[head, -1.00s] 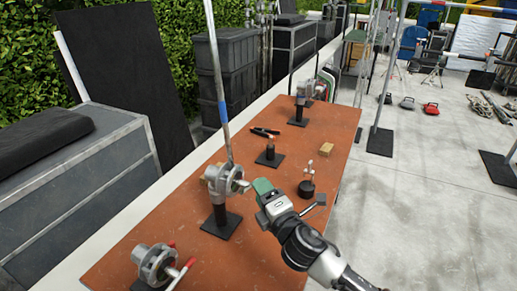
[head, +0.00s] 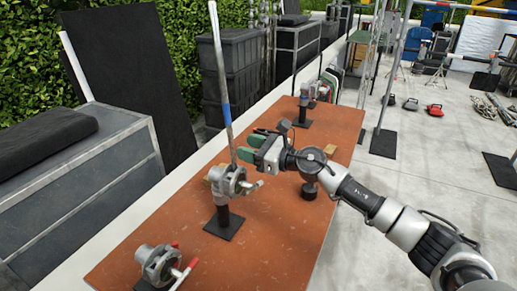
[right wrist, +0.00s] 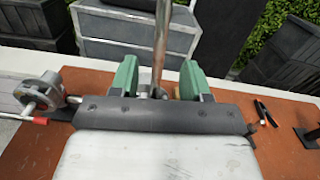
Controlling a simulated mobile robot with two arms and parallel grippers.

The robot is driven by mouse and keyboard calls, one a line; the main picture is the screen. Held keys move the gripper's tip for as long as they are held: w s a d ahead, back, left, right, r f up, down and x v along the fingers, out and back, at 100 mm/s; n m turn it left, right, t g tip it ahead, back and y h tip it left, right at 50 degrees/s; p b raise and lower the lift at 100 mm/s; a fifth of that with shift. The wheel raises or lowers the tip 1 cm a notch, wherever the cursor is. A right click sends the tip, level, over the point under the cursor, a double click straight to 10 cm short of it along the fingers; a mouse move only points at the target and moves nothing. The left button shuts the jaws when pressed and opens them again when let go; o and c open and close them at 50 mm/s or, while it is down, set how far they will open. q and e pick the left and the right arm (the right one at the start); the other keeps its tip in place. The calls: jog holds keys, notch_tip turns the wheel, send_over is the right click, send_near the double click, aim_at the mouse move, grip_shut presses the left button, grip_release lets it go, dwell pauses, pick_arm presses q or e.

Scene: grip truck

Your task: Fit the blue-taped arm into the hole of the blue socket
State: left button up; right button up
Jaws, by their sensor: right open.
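The blue-taped arm, a long silver rod (head: 219,75) with a blue band, stands nearly upright and slightly tilted. Its lower end is at a grip head (head: 226,181) on a black-based stand in the middle of the table. My right gripper (head: 247,147) has green fingers, is open, and sits just right of the rod's lower part. In the right wrist view the rod (right wrist: 160,45) shows in the gap between the open fingers (right wrist: 160,80). A far stand (head: 304,110) with a bluish collar, perhaps the blue socket, stands at the table's far end; its hole cannot be made out. My left gripper is not in view.
The orange-brown table (head: 125,240) carries another grip head (head: 158,266) with red-tipped handles at the near left. A dark round piece (head: 309,170) is partly under my right arm. Dark cases stand behind the left edge.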

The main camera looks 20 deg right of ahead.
aim_at(233, 165)
jog(key=shift+b+x, duration=0.3)
jog(key=shift+x, duration=2.55)
grip_shut()
jog(key=shift+r, duration=0.2)
jog(key=shift+s+a+r+p, duration=0.1)
jog(key=shift+r+p, duration=1.45)
jog(key=shift+p, duration=0.05)
jog(key=shift+s+a+r+p, duration=0.1)
jog(key=shift+s+r+p, duration=0.05)
jog(key=shift+r+p, duration=1.4)
jog(key=shift+s+a+r+p, duration=0.1)
jog(key=shift+a+r+p, duration=0.05)
jog(key=shift+r+p, duration=1.4)
jog(key=shift+f, duration=0.2)
